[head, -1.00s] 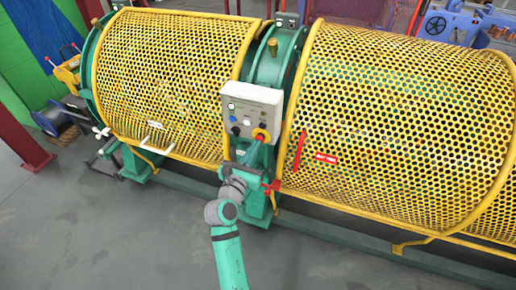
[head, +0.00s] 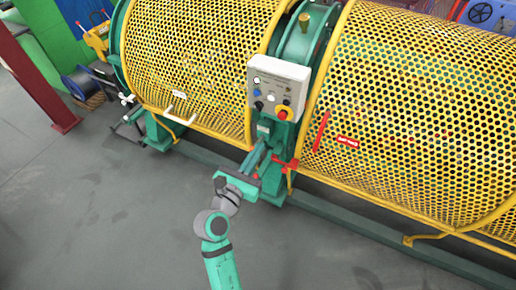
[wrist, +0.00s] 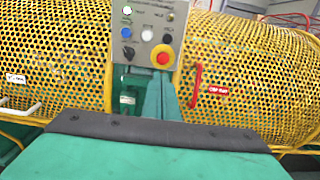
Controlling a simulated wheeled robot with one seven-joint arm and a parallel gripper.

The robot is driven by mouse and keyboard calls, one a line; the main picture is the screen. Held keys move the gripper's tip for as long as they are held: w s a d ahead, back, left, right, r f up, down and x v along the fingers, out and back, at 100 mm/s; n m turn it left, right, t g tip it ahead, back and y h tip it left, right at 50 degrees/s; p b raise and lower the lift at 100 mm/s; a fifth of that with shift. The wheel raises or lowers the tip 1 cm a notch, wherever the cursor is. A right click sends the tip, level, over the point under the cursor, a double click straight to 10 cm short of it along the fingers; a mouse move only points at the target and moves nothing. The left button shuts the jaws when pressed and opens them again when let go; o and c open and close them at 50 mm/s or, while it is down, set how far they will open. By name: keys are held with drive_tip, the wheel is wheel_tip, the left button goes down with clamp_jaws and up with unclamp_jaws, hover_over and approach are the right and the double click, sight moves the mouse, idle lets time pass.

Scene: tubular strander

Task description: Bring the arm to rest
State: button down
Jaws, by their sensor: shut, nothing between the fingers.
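My gripper (head: 263,147) is at the end of my green and grey arm, in front of the machine and below the control panel. Its fingers are together and hold nothing. In the wrist view the fingers (wrist: 160,92) point toward the machine, below the red emergency button (wrist: 163,56). The control panel (head: 279,80) is a pale box with several small buttons and lamps. Its red button with a yellow surround (head: 283,113) sits at the lower right corner, apart from the fingertips. The arm is still bent and reaching forward.
Yellow perforated guards (head: 190,70) with a white handle (head: 181,118) stand left of the panel. The right guard (head: 400,110) carries a red handle (head: 321,131). A green base rail (head: 350,222) runs along the floor. The grey floor (head: 110,215) at front left is clear.

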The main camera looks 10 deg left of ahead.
drive_tip(key=shift+d, duration=0.1)
drive_tip(key=s+d+f+m+g+y, duration=0.1)
drive_tip(key=s+d+f+m+y, duration=0.15)
drive_tip(key=s+f+m, duration=0.45)
drive_tip(key=s+d+f+m+g+y, duration=0.1)
drive_tip(key=s+d+f+m+y, duration=0.15)
drive_tip(key=s+f+m, duration=0.5)
drive_tip(key=s+d+r+m, duration=0.2)
drive_tip(key=s+d+m, duration=0.1)
drive_tip(key=s+m, duration=0.6)
drive_tip(key=s+d+r+m, duration=0.2)
drive_tip(key=s+d+m, duration=0.1)
drive_tip(key=s+m, duration=0.7)
drive_tip(key=s, duration=0.3)
drive_tip(key=shift+h, duration=0.3)
